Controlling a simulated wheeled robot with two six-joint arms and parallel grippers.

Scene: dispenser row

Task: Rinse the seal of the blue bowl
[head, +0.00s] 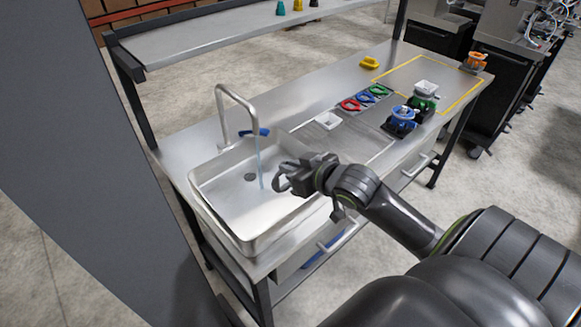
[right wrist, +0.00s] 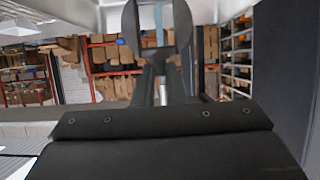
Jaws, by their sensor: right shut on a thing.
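My right gripper (head: 284,180) is over the right part of the sink (head: 218,235), shut on a dark grey ring, the seal (right wrist: 131,25). The ring stands out beyond the fingers in the right wrist view, with part of it cut off by the top edge. A thin stream of water (head: 260,168) falls from the tap (head: 222,112) into the sink, just left of the gripper in the head view. In the right wrist view the stream (right wrist: 159,18) shows through the ring; I cannot tell whether it touches it. A blue unit (head: 401,121) stands on the bench. My left gripper is out of view.
A small white tray (head: 328,120) lies right of the sink. Red (head: 350,104), blue (head: 367,98) and green (head: 379,89) ring-shaped parts lie behind it. A green unit (head: 424,99), an orange unit (head: 475,62) and a yellow part (head: 369,62) are farther back. A shelf (head: 220,38) runs behind.

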